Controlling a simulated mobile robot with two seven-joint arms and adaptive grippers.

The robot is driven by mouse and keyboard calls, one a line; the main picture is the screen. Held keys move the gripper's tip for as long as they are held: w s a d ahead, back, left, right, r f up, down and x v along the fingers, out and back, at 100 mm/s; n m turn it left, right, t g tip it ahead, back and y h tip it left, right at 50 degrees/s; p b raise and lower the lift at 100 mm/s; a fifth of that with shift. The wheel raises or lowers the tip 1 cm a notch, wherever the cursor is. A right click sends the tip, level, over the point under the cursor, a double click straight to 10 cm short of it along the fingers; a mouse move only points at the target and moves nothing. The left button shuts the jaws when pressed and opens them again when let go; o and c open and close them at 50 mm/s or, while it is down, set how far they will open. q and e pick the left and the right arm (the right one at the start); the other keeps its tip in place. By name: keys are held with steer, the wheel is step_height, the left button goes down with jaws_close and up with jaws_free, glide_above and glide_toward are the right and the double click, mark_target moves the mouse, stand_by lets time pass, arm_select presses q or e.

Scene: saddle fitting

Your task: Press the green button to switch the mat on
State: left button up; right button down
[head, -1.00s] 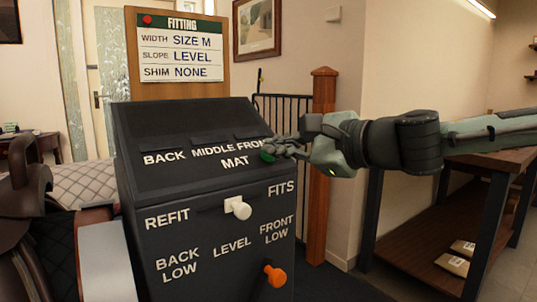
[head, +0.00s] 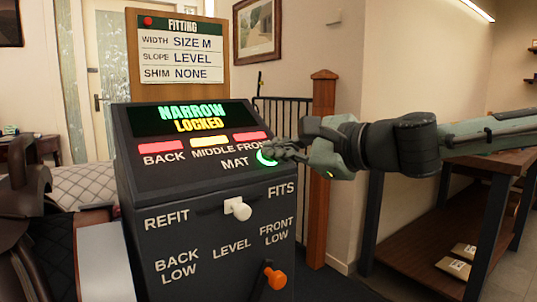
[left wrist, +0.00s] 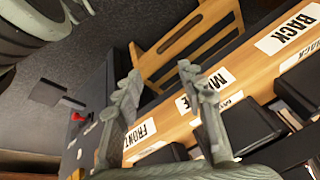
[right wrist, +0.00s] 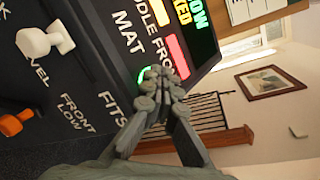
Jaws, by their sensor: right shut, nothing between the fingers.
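The dark control box (head: 215,197) stands in front of me. Its green button (head: 265,158), beside the word MAT, glows as a bright green ring; it is partly hidden by my right gripper (head: 270,152). That gripper is shut and empty, its fingertips at the button. In the right wrist view the closed tips (right wrist: 160,75) cover most of the green glow (right wrist: 144,76). The box display (head: 194,118) is lit and reads NARROW, LOCKED. Below it the BACK and FRONT bars are red and the MIDDLE bar is yellow. My left gripper (left wrist: 159,72) is open and empty.
The box has a white knob (head: 238,209) between REFIT and FITS and an orange-tipped lever (head: 275,278). A FITTING board (head: 181,51) stands behind. A saddle (head: 25,190) is at the left. A wooden rack with labels (left wrist: 215,85) shows in the left wrist view.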

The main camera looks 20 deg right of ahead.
steer(key=shift+s+d+r+p, duration=0.15)
steer(key=shift+s+r+p, duration=0.2)
steer(key=shift+r+p, duration=0.15)
steer(key=s+d+r+p, duration=0.1)
steer(key=s+r+p, duration=0.2)
steer(key=r+p, duration=0.2)
steer(key=shift+p, duration=0.3)
